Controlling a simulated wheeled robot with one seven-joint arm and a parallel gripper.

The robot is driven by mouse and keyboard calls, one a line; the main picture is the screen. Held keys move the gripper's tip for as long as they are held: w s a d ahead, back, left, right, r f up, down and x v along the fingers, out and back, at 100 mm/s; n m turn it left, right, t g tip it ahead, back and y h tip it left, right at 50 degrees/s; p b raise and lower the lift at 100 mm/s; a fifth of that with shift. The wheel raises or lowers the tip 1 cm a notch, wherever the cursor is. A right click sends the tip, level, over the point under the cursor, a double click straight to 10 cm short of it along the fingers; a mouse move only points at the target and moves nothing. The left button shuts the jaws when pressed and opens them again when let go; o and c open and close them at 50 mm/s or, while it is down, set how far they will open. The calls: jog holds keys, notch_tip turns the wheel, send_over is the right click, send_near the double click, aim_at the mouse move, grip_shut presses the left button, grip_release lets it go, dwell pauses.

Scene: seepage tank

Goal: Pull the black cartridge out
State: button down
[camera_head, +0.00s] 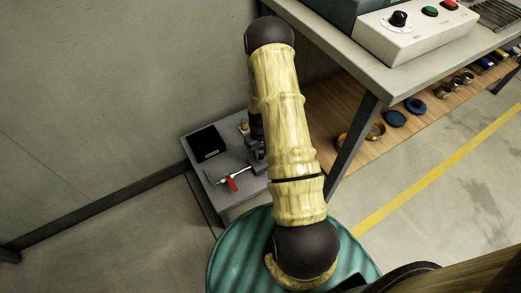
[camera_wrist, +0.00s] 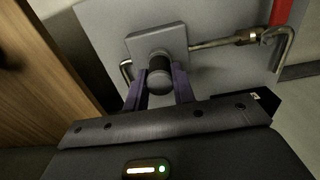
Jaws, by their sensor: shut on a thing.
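The black cartridge (camera_wrist: 159,76) shows in the wrist view as a short dark cylinder with a rounded end. It stands at a grey square block (camera_wrist: 150,40), and I cannot tell how deep it sits there. The purple fingers of my gripper (camera_wrist: 160,83) are on either side of it, closed on it. In the head view my gripper (camera_head: 257,150) is low over the small grey table, largely hidden by my arm. The cartridge cannot be made out there.
A pipe (camera_wrist: 215,42) with a red handle (camera_wrist: 281,10) runs beside the block. On the small grey table (camera_head: 214,183) stands a black open box (camera_head: 206,143). A workbench (camera_head: 385,75) with a wooden lower shelf (camera_head: 365,160) stands close on the right.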

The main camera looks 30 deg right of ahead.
aim_at(260, 150)
jog(key=shift+r+p, duration=0.3)
jog(key=shift+r, duration=0.05)
jog(key=shift+r+p, duration=1.85)
jog(key=shift+r, duration=0.25)
jog(key=shift+w+a+r, duration=0.2)
jog(key=shift+w+r, duration=0.05)
jog(key=shift+r, duration=0.05)
jog(key=w+a+r, duration=0.3)
jog(key=a+r, duration=0.9)
jog(key=a, duration=0.1)
jog(key=shift+w+r, duration=0.3)
jog(key=shift+w, duration=0.05)
jog(key=shift+w, duration=0.1)
